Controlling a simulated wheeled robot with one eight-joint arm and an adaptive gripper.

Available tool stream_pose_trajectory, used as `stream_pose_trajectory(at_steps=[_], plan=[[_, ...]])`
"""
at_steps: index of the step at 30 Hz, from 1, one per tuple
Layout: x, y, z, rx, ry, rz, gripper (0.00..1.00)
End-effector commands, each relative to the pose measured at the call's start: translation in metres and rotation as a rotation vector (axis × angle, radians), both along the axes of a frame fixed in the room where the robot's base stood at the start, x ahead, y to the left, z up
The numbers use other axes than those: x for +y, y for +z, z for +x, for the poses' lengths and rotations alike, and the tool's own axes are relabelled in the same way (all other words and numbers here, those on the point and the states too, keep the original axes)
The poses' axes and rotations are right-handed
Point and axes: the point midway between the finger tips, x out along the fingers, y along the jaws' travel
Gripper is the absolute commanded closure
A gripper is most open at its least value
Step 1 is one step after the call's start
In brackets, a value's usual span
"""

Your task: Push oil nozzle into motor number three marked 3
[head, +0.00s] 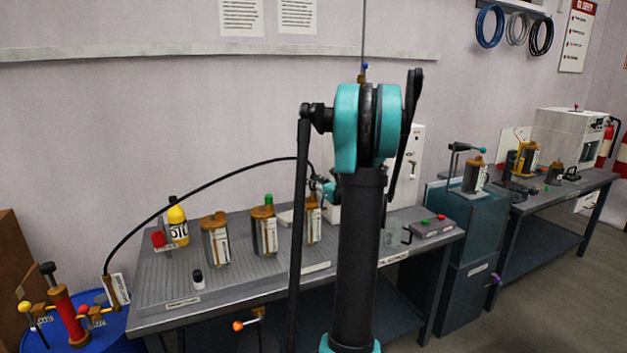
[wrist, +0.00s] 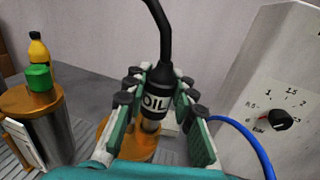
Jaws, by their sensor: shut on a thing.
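My gripper (wrist: 158,98) is shut on the black oil nozzle (wrist: 155,103), marked OIL. A black hose rises from its top. The nozzle's silver tip points down at the orange-brown top of a motor (wrist: 138,147). The tip overlaps this top in view, and I cannot tell whether it is inside an opening. In the head view this looks like the rightmost of three motors (head: 313,226) on the near bench, partly hidden by my arm. Its number is not readable. My gripper (head: 324,188) is small and partly hidden there.
A motor with a green cap (wrist: 37,78) stands to the left, and another motor (head: 215,240) further left. A yellow oil bottle (head: 177,222) stands behind. A white box with a dial (wrist: 285,110) is close on the right. The hose (head: 190,187) arcs from the blue drum (head: 115,342).

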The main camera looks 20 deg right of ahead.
Motion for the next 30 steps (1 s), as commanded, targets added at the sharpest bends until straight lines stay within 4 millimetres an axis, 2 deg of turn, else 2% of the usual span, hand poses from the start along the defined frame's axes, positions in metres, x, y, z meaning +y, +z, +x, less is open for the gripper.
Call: stream_pose_trajectory(at_steps=[6, 7, 12, 23, 26, 30], plan=[[0.0, -0.005, 0.0, 0.0, 0.0, 0.0, 1.0], [0.0, -0.005, 0.0, 0.0, 0.0, 0.0, 0.72], [0.0, -0.005, 0.0, 0.0, 0.0, 0.0, 0.51], [-0.001, -0.005, -0.003, 0.0, -0.001, 0.0, 0.51], [-0.004, -0.004, -0.012, 0.0, -0.002, 0.0, 0.51], [-0.011, -0.005, -0.037, 0.0, -0.004, 0.0, 0.51]])
